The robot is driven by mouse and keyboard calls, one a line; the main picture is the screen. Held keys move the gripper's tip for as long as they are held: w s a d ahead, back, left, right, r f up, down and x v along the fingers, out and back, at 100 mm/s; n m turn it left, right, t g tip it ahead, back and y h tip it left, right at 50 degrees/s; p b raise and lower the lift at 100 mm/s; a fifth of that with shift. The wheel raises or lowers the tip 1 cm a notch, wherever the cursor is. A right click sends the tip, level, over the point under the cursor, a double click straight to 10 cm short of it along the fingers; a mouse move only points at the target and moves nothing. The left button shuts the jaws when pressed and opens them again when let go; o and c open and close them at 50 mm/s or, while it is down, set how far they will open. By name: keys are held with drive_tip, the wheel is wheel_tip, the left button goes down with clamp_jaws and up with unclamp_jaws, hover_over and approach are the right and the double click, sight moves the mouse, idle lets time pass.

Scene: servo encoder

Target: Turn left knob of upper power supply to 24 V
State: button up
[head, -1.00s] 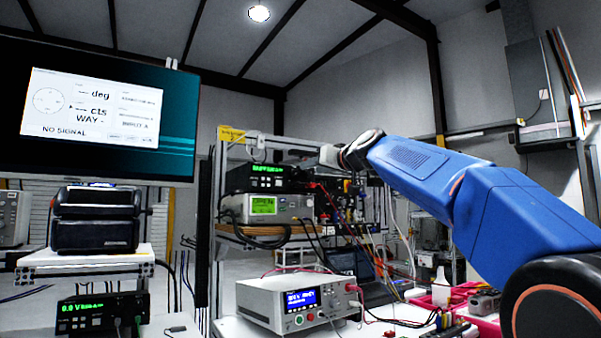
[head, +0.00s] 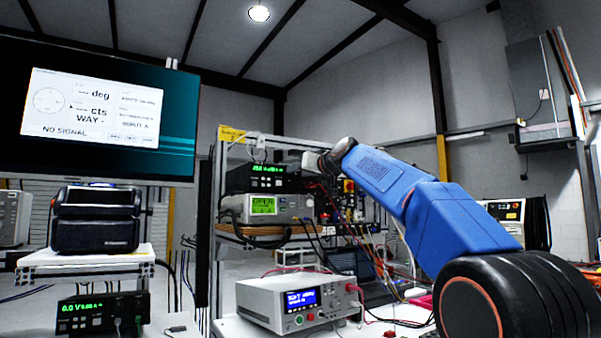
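The upper power supply (head: 255,180) is a black unit with a green lit display, on top of the rack at centre. Its reading is too small to make out, and its knobs cannot be told apart. My blue arm reaches in from the right. My gripper (head: 312,161) is at the supply's upper right, small and pale against the rack. Its fingers are too small to make out, so I cannot tell whether it is open or touching anything.
A grey instrument (head: 272,207) with a green screen sits directly under the supply. Red and dark cables hang right of it. A white bench unit (head: 290,302) stands on the table below. Another black supply (head: 103,313) is at lower left. A monitor (head: 100,115) shows NO SIGNAL.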

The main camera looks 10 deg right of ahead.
clamp_jaws()
drive_tip(key=shift+m, duration=3.8)
unclamp_jaws()
drive_tip(key=shift+d, duration=0.1)
